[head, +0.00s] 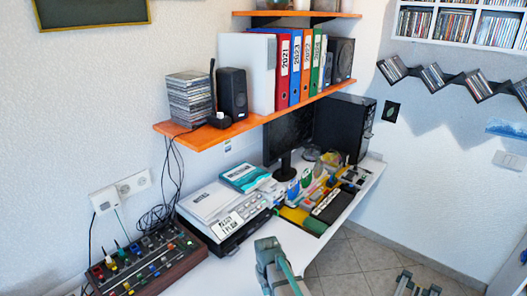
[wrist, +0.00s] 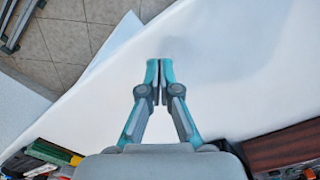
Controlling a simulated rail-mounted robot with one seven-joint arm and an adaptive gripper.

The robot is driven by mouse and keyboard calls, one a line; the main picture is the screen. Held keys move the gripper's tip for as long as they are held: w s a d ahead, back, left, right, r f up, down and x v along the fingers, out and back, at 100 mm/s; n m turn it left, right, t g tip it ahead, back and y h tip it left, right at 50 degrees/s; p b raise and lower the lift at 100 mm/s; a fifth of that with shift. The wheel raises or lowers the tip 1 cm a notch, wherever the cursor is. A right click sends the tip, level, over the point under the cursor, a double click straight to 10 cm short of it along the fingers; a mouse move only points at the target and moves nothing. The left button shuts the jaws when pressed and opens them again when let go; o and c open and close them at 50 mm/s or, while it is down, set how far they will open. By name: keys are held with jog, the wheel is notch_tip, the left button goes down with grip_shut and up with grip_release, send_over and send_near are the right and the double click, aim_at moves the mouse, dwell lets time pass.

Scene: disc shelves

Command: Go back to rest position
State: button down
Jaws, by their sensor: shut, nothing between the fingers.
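My gripper (wrist: 159,72) points at a bare part of the white desk top (wrist: 225,65) in the wrist view. Its grey and teal fingers are together, with nothing between them. In the head view part of my gripper (head: 272,258) shows at the bottom middle, in front of the desk's near edge. How high the fingertips are above the desk is hard to tell.
A wooden-sided mixer (head: 150,265) stands at the left, beside a white fax-like machine (head: 225,208). A monitor (head: 288,138) and black computer tower (head: 343,125) stand further back. An orange shelf (head: 270,112) with binders overhangs the desk. Tiled floor (head: 345,262) lies right.

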jog(key=s+d+f+m, duration=0.1)
jog(key=s+d+m, duration=0.1)
jog(key=s+d, duration=0.45)
jog(key=s+d+f+m, duration=0.15)
jog(key=s+d, duration=0.25)
jog(key=d, duration=0.6)
jog(key=s+f+g+b, duration=0.1)
jog(key=s+f+g, duration=0.2)
jog(key=s+f, duration=0.7)
jog(key=s+f+g+b, duration=0.1)
jog(key=s+f+g, duration=0.2)
jog(key=s+f, duration=0.7)
jog(key=s, duration=0.8)
jog(key=shift+s+a+f+g, duration=0.2)
jog(key=shift+a+f+g, duration=0.1)
jog(key=shift+g, duration=0.1)
jog(key=shift+w, duration=0.1)
